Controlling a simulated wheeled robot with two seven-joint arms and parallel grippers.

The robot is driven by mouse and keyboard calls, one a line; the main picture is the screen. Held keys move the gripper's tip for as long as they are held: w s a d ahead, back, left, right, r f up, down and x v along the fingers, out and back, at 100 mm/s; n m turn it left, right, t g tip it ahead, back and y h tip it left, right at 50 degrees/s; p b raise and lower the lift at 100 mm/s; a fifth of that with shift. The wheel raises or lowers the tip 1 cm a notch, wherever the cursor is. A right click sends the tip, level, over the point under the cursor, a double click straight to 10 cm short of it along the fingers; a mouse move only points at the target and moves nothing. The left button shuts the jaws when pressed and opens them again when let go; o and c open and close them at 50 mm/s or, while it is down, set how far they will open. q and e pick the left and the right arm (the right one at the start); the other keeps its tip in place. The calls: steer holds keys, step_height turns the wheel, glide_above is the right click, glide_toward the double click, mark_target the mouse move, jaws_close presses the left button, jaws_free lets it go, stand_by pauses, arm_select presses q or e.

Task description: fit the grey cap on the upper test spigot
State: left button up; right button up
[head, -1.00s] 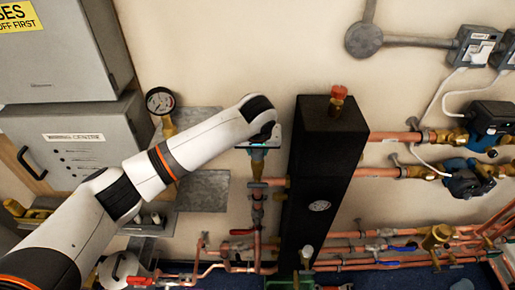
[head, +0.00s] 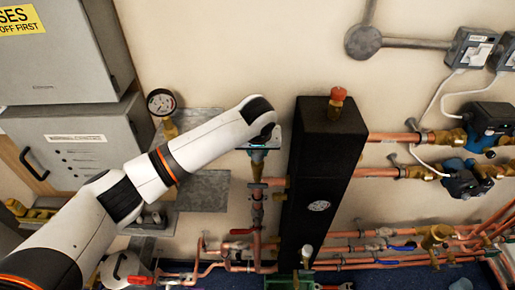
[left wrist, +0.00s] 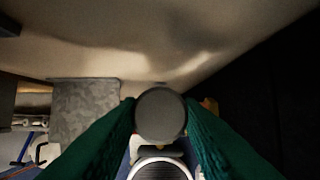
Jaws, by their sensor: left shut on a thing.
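The grey cap (left wrist: 160,113) is a round dark grey disc in the left wrist view. My left gripper (left wrist: 161,116) is shut on it, with a green finger pressed against each side. In the head view my left gripper (head: 258,147) is at the end of the white arm, left of the black column, just above a brass fitting (head: 257,170) on the vertical copper pipe. The wrist hides most of the gripper there, and the cap does not show. I cannot tell which fitting is the upper test spigot or whether the cap touches it. My right gripper is out of view.
The tall black column (head: 325,165) stands close to the right of the gripper. A pressure gauge (head: 160,102) and grey metal plates (head: 203,190) are on the wall to the left. Copper pipes (head: 380,172) and valves run right and below.

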arm_select(q)
steer(key=shift+f, duration=1)
stand_by(0.9)
steer(key=o, duration=1)
steer(key=shift+o, duration=0.2)
steer(key=b+v, duration=0.3)
steer(key=v, duration=0.9)
